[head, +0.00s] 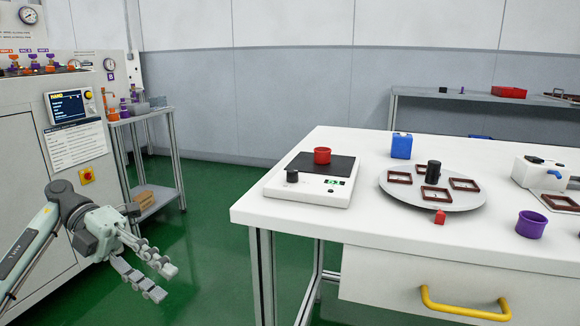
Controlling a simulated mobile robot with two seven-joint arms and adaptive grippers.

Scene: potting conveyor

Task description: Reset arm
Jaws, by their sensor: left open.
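My left gripper (157,281) is at the lower left of the head view, its arm coming in from the left edge. Its two fingers are spread apart with nothing between them. It hangs over the green floor, left of the white table and apart from it. My right gripper does not show.
The white table (345,226) fills the right, with a yellow drawer handle (464,306). On it are a scale (310,190) bearing a red cup (322,155), a blue block (401,145), a round plate (440,205) with brown frames, and a purple cup (531,224). A machine panel (72,104) stands left.

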